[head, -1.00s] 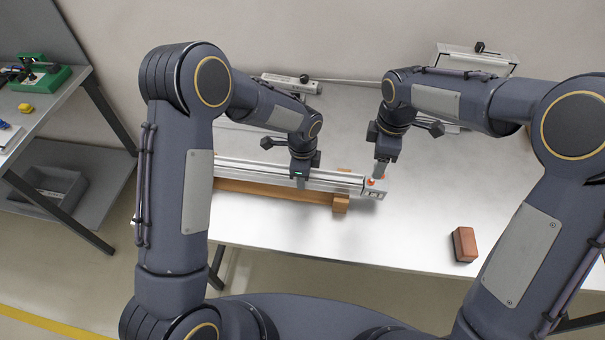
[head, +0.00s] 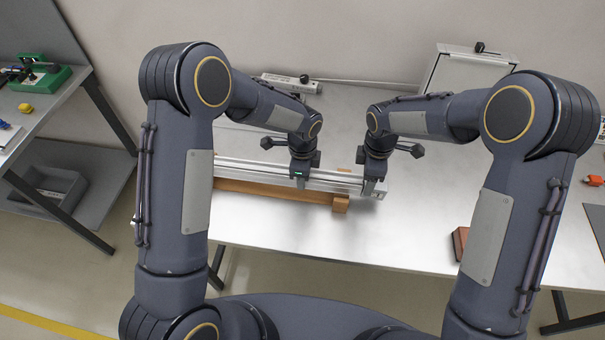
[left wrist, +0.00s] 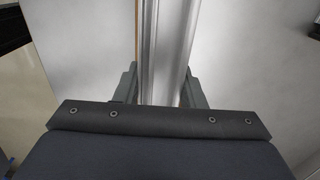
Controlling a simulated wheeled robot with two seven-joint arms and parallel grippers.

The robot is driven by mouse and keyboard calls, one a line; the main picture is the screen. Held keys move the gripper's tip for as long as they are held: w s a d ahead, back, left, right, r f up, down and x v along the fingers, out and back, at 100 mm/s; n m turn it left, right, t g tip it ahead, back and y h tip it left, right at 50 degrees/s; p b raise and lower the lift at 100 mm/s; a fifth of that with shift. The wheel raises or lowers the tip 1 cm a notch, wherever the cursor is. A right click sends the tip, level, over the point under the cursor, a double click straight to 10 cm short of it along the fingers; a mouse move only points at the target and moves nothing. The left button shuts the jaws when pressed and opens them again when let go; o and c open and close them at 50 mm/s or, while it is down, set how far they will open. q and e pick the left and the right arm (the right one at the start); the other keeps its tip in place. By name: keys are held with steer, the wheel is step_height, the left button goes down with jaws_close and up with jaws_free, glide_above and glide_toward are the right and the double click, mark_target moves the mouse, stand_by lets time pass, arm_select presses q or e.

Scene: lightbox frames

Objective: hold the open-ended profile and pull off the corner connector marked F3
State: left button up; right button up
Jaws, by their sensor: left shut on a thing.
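The silver profile (head: 335,183) lies across the table on a wooden support (head: 270,191). My left gripper (head: 299,182) is shut on it partway along. The left wrist view shows the profile (left wrist: 165,50) running between the two fingers (left wrist: 160,88). My right gripper (head: 373,190) is at the profile's right end, fingers pointing down at the corner connector (head: 382,194). The connector is mostly hidden behind the gripper, and its marking cannot be read now. I cannot tell whether the right fingers are closed on it.
A brown block (head: 460,241) on the table is partly covered by my right arm. A pale case (head: 470,72) stands at the back right. An orange item (head: 593,181) lies at the far right. The table in front of the profile is clear.

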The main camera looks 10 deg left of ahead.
steer(key=shift+f, duration=2.25)
steer(key=c, duration=1.2)
steer(key=shift+d, duration=0.2)
steer(key=shift+d, duration=3.55)
